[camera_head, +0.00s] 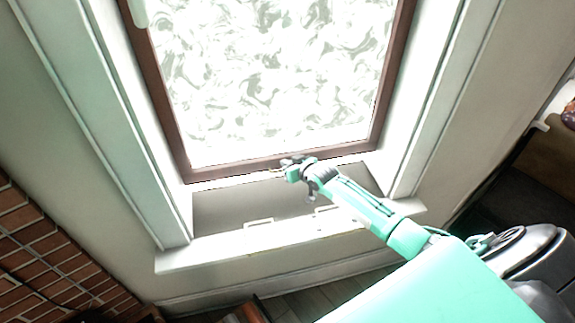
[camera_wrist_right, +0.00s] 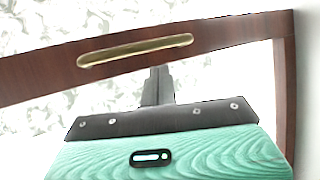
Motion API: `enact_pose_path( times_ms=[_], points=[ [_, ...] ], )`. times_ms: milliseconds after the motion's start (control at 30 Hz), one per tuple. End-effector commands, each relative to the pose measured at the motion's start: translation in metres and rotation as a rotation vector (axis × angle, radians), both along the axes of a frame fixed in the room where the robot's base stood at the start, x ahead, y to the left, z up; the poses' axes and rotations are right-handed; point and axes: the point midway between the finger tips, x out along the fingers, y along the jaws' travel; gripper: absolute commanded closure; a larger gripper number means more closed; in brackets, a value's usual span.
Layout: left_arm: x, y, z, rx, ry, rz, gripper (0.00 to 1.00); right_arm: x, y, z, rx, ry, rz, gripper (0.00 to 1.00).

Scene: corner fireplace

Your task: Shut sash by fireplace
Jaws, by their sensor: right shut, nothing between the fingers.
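The sash (camera_head: 159,95) has a brown frame around pale patterned glass and fills the upper middle of the head view. A gap shows between its bottom rail and the pale sill (camera_head: 205,252). My right gripper (camera_head: 290,166) is at the bottom rail, near its middle. In the right wrist view, the rail (camera_wrist_right: 235,35) carries a long brass pull (camera_wrist_right: 135,50). The gripper's fingers (camera_wrist_right: 160,72) are shut and empty, pointing at the rail just below the pull. I cannot tell whether they touch the rail. My left gripper is not in view.
White trim (camera_head: 100,100) frames the window on both sides. Two small pale fittings (camera_head: 259,222) lie along the sill. The brick fireplace (camera_head: 45,262) is at lower left. Dark furniture (camera_head: 535,180) stands at right.

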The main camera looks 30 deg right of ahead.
Motion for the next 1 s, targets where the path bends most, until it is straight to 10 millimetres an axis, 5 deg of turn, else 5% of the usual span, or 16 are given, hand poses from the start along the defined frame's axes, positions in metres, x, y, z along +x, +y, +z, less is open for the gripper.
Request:
enact_pose_path(
  times_ms=[667, 1000],
  points=[
    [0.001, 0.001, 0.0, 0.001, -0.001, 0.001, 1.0, -0.003, 0.001, -0.019, 0.0, -0.002, 0.0, 1.0],
    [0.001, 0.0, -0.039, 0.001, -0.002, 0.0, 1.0, -0.005, 0.001, -0.071, 0.0, 0.006, -0.001, 1.0]
  ],
)
